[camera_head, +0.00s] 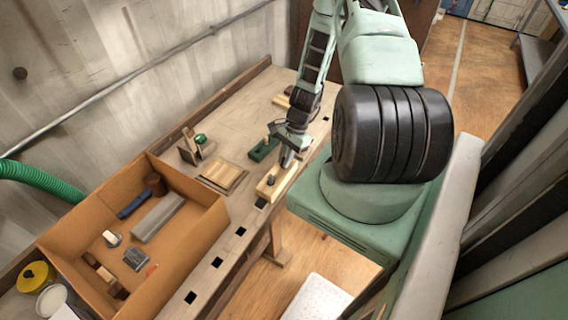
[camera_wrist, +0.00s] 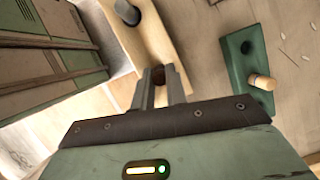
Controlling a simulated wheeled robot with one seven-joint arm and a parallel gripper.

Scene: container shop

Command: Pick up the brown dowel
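My gripper (camera_wrist: 160,84) is low over a pale wooden block (camera_wrist: 152,38); its fingers are close together. The brown dowel (camera_wrist: 158,76) shows as a short dark piece between the fingertips, which appear to be against its sides. The fingers hide most of it, and I cannot tell whether its lower end is in the block. In the head view my gripper (camera_head: 288,157) is above the pale block (camera_head: 281,186), and the dowel cannot be made out there.
A dark peg (camera_wrist: 128,12) stands in the pale block. A green block (camera_wrist: 236,62) with a light dowel (camera_wrist: 262,82) lies to its right. A cardboard box (camera_head: 205,228) of tools fills the bench's near left; a wooden board (camera_head: 222,175) lies between.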

